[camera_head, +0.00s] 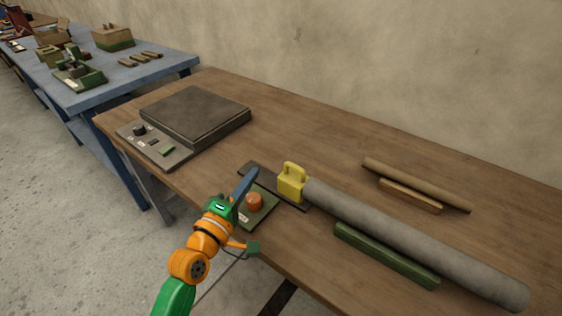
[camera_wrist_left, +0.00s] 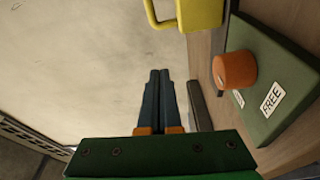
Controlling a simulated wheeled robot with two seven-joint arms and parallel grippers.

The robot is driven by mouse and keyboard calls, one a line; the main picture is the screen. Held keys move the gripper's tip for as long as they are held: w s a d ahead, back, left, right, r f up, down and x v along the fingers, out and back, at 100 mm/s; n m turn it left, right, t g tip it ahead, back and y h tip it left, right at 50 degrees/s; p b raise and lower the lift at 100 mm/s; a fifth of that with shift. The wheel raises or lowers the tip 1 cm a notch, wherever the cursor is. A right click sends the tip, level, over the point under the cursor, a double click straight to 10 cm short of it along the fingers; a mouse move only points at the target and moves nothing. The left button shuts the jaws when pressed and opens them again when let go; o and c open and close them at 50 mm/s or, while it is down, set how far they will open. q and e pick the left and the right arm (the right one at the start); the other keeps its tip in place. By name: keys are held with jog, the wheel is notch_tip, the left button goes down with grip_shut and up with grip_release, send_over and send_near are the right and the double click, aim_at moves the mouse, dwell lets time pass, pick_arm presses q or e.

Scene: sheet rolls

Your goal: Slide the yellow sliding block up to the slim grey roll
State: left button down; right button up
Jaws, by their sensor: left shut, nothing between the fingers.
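The yellow sliding block (camera_head: 291,187), with a loop handle on top, sits on a dark flat track (camera_head: 264,179) on the wooden table. It stands at the left end of the long grey roll (camera_head: 410,240); I cannot tell whether they touch. My left gripper (camera_head: 254,171) is shut and empty, left of the block and apart from it, over the track's left part. In the left wrist view the shut fingers (camera_wrist_left: 160,73) point towards the wall, and the yellow block (camera_wrist_left: 203,14) shows at the top edge, partly cut off. My right gripper is not in view.
A green box (camera_head: 265,212) with an orange knob (camera_head: 254,200) and a label reading FREE is close to my left gripper. A dark flat-topped device (camera_head: 195,115) stands left. A green bar (camera_head: 385,254) and brown rods (camera_head: 415,185) flank the roll.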

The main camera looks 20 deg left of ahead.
aim_at(280, 178)
pick_arm(q)
jog(key=w, duration=0.7)
jog(key=shift+d+r, duration=0.25)
jog(key=shift+d, duration=0.1)
jog(key=d, duration=0.1)
jog(key=s+d+p, duration=0.1)
jog(key=d, duration=0.1)
jog(key=shift+f, duration=0.1)
jog(key=shift+s+d, duration=0.2)
jog(key=shift+s, duration=0.05)
jog(key=shift+d+f, duration=0.1)
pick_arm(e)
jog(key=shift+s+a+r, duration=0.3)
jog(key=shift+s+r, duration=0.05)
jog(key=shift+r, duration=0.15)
pick_arm(q)
jog(key=shift+s+d+p, duration=0.15)
jog(key=shift+d+p, duration=0.3)
jog(key=shift+p, duration=0.15)
jog(key=shift+f, duration=0.15)
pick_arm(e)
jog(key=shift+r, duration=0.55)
